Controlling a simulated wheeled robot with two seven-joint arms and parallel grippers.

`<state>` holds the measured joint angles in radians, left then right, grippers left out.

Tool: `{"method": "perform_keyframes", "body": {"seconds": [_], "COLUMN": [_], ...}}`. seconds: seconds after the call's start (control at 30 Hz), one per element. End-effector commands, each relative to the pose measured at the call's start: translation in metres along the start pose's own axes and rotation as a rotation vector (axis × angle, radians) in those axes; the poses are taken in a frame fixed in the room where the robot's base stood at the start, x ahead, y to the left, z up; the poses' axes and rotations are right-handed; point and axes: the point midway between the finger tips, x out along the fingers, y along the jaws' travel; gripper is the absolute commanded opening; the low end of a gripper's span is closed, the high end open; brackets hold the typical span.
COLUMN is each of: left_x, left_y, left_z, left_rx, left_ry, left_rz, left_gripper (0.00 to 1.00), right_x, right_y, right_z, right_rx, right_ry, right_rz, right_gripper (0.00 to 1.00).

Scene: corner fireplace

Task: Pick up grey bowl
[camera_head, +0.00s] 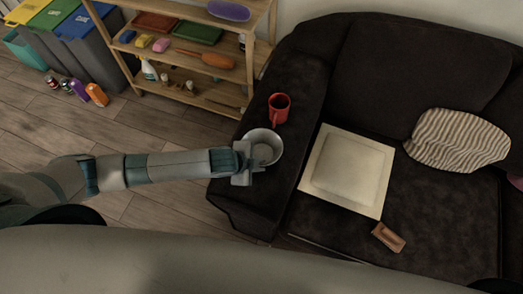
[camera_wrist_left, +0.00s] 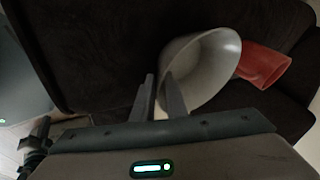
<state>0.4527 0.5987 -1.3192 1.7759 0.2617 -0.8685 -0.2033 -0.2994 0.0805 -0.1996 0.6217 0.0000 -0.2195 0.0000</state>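The grey bowl (camera_head: 264,148) is at the sofa's left armrest in the head view, below the red mug (camera_head: 279,107). I cannot tell whether it rests on the armrest or is slightly above it. My left gripper (camera_head: 251,168) is at the bowl's near left edge. In the left wrist view, the bowl (camera_wrist_left: 207,65) has its wall between the two close-set fingers of my left gripper (camera_wrist_left: 159,95), one finger on each side. The fingers look shut on the wall. My right gripper is not in view.
The red mug (camera_wrist_left: 264,65) is close beside the bowl. A white square panel (camera_head: 347,171), a striped cushion (camera_head: 457,139) and a small brown item (camera_head: 388,237) lie on the dark sofa (camera_head: 440,215). A wooden shelf (camera_head: 205,72) stands behind to the left.

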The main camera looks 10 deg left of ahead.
Motion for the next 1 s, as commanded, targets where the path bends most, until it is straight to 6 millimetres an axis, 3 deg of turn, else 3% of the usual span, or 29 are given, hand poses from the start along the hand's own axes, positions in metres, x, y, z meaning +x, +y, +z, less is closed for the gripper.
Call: {"method": "perform_keyframes", "body": {"seconds": [0.07,0.5,0.73,0.9,1.0], "left_x": [0.000,-0.002,-0.015,-0.036,-0.040], "left_y": [0.000,-0.001,-0.007,-0.018,-0.013], "left_z": [0.000,-0.001,-0.007,-0.017,-0.041], "left_rx": [0.000,0.000,0.000,0.001,0.002], "left_ry": [0.000,0.001,0.002,0.005,0.009], "left_rz": [0.000,-0.001,-0.002,-0.003,-0.001], "left_gripper": [0.00,0.00,0.00,0.00,0.00], "right_x": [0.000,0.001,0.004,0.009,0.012], "right_y": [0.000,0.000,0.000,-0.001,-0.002], "right_z": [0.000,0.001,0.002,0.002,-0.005], "right_rx": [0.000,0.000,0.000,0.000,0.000], "right_ry": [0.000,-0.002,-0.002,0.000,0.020], "right_rz": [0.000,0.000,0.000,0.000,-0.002], "right_gripper": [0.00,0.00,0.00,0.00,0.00]}}
